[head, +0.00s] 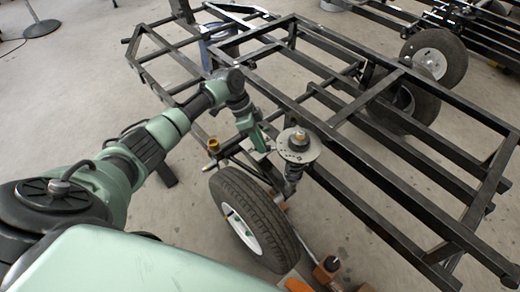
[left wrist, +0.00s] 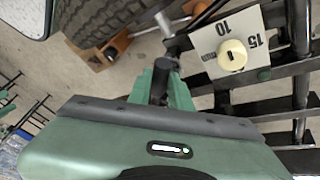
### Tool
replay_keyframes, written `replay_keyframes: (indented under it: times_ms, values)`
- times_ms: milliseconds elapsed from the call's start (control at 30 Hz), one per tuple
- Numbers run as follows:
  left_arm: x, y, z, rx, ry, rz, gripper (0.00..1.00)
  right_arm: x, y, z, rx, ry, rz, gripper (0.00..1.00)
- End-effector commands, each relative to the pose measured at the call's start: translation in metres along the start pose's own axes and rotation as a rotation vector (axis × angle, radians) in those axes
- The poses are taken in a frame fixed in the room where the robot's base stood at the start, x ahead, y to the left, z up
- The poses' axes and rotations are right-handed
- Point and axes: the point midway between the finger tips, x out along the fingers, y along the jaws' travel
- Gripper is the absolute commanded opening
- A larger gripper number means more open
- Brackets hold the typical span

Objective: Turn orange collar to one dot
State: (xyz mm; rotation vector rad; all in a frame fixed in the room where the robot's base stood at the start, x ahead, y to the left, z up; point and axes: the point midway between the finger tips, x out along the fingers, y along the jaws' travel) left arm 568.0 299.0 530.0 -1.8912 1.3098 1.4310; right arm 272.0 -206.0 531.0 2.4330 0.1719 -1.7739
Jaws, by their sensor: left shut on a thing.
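My left gripper (head: 262,142) is beside the left edge of a pale round plate (head: 310,152) on top of the spring suspension (head: 292,173). A white plate (left wrist: 206,41) marked 15 and 10, with a cream knob (left wrist: 232,56), lies just beyond. A small orange-gold ring (head: 213,146) shows left of the gripper; I cannot tell which part is the collar. No dot is readable. My right gripper is not in view.
A tyre with a white rim (head: 240,212) stands just below the gripper. The black trailer frame (head: 380,146) fills the middle and right. An orange jack-like part (head: 326,268) is on the floor by the tyre. Bare floor (head: 60,110) lies at the left.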

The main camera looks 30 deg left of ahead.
Motion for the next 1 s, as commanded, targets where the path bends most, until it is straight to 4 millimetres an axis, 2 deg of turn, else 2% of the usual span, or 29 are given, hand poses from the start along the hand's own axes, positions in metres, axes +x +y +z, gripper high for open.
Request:
replay_keyframes:
  times_ms: [200,700,733,800,1000]
  values:
    - [0.0000,-0.0058,0.0003,0.039,-0.010,0.017,0.00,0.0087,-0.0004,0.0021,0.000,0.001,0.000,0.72]
    - [-0.0013,-0.0073,0.0002,0.052,-0.014,0.020,0.00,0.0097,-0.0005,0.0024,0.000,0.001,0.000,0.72]
    - [-0.0013,-0.0073,0.0002,0.053,-0.014,0.019,0.28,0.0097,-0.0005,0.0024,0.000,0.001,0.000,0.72]
    - [-0.0013,-0.0073,0.0000,0.052,-0.014,0.020,0.41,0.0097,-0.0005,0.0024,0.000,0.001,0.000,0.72]
    - [-0.0012,-0.0070,-0.0006,0.051,-0.012,0.020,0.41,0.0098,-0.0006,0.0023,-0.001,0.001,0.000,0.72]
